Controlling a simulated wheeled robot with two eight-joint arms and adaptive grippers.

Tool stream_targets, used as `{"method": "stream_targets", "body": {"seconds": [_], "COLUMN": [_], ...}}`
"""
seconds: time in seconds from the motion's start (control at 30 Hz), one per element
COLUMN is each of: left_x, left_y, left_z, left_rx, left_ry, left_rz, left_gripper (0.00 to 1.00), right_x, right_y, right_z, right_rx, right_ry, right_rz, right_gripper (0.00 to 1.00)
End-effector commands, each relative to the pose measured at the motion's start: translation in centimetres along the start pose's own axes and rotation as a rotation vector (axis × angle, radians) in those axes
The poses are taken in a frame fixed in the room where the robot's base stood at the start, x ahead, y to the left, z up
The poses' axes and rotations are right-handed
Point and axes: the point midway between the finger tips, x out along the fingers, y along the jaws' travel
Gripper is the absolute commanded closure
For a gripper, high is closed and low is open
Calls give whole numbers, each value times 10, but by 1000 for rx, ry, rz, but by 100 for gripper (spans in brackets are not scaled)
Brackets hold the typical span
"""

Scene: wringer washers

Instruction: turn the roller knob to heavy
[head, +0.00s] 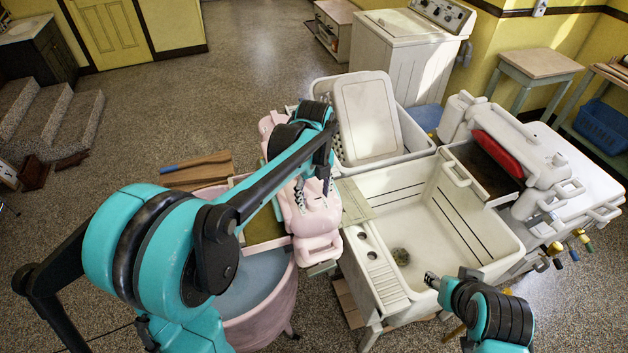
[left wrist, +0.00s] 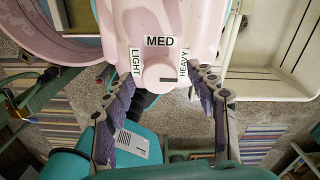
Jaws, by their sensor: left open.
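The roller knob (left wrist: 153,73) is a pale pink round knob on the pink wringer head (left wrist: 190,22). Labels LIGHT, MED and HEAVY stand around it. Its dark pointer mark points right, to just below the HEAVY label (left wrist: 184,67). My left gripper (left wrist: 158,76) is open, with one finger on each side of the knob and visible gaps between. In the head view my left gripper (head: 312,192) is over the pink wringer head (head: 308,228), and the knob is hidden or too small to tell. My right gripper (head: 432,281) is near the white tub's front edge, apart from the wringer.
A pink washer tub (head: 268,318) stands below the wringer. White double sinks (head: 480,222) stand to its right, with a board (head: 366,115) leaning in the rear one. A white wringer with a red part (head: 497,153) is farther right. Open floor lies at left.

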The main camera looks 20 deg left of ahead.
Motion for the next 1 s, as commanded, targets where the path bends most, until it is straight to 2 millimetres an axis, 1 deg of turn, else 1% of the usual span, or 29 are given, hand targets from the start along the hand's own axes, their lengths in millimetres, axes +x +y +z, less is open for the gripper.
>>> {"method": "stream_targets", "body": {"seconds": [0.1, 0.3, 0.4, 0.5, 0.67, 1.0], "left_x": [-26, -69, -86, -96, -102, -102], "left_y": [0, 0, 0, 0, 0, 0], "left_z": [0, 0, 0, 0, 0, 0], "left_rx": [0, 0, 0, 0, 0, 0], "left_ry": [0, 0, 0, 0, -1, 0], "left_rz": [0, 0, 0, 0, 0, 0], "left_gripper": [43, 43, 43, 43, 43, 43], "right_x": [0, 0, 0, 0, 0, 0], "right_y": [0, 0, 0, 0, 0, 0], "right_z": [0, 0, 0, 0, 0, 0], "right_rx": [0, 0, 0, 0, 0, 0], "right_ry": [0, 0, 0, 0, 0, 0], "right_rz": [0, 0, 0, 0, 0, 0], "right_gripper": [57, 57, 57, 57, 57, 57]}}
